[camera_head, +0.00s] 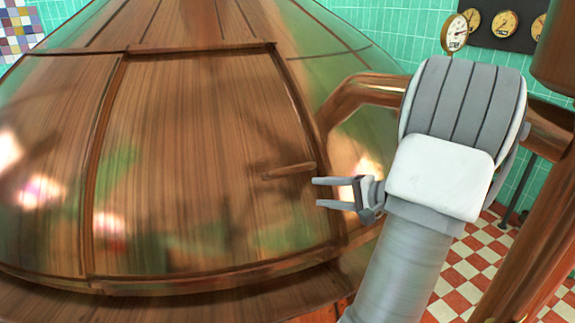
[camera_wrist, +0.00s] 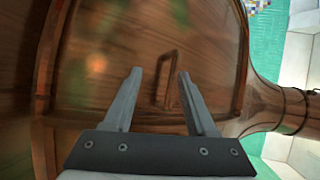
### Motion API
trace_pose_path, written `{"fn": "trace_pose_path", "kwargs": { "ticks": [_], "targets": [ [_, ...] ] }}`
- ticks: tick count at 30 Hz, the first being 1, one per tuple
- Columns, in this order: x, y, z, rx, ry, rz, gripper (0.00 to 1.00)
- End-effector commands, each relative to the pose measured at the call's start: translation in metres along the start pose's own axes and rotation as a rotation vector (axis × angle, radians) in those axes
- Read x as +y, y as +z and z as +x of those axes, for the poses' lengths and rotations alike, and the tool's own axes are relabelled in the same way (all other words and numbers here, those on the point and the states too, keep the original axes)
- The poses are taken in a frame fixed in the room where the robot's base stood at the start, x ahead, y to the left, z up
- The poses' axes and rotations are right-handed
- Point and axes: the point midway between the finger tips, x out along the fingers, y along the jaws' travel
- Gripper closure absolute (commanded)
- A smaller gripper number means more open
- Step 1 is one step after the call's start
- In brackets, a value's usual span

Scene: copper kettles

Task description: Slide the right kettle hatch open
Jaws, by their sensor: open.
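The copper kettle's hatch (camera_head: 200,150) is a large panel with a raised frame, filling the left and middle of the head view. Its handle (camera_head: 289,171) is a short copper bar near the hatch's right edge. In the wrist view the handle (camera_wrist: 169,80) shows as a narrow loop between and beyond my fingertips. My gripper (camera_head: 318,192) is open and empty, just right of and slightly below the handle in the head view. The fingers point toward the hatch and appear apart from the handle. The hatch looks shut; no opening shows.
A copper pipe (camera_head: 350,92) bends out from the kettle behind my arm. Another copper pipe (camera_head: 535,215) runs along the right side. Round gauges (camera_head: 503,24) hang on the tiled wall at the upper right. Checkered floor (camera_head: 470,270) shows at the lower right.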

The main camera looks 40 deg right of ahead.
Motion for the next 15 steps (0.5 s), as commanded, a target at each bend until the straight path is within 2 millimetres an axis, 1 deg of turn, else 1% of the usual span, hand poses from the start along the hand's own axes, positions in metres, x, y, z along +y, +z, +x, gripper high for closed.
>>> {"fn": "trace_pose_path", "kwargs": {
  "ticks": [1, 3, 6, 8, 11, 14, 15],
  "targets": [
    [0.001, -0.012, -0.013, 0.034, -0.052, 0.014, 0.43],
    [0.001, -0.022, -0.026, 0.068, -0.108, 0.019, 0.43],
    [-0.001, -0.032, -0.037, 0.101, -0.159, 0.021, 0.43],
    [-0.001, -0.035, -0.041, 0.112, -0.175, 0.022, 0.43],
    [-0.002, -0.037, -0.038, 0.118, -0.186, 0.021, 0.43],
    [-0.004, -0.038, -0.026, 0.116, -0.186, 0.021, 0.43],
    [-0.005, -0.039, -0.019, 0.115, -0.185, 0.021, 0.43]
  ]
}}
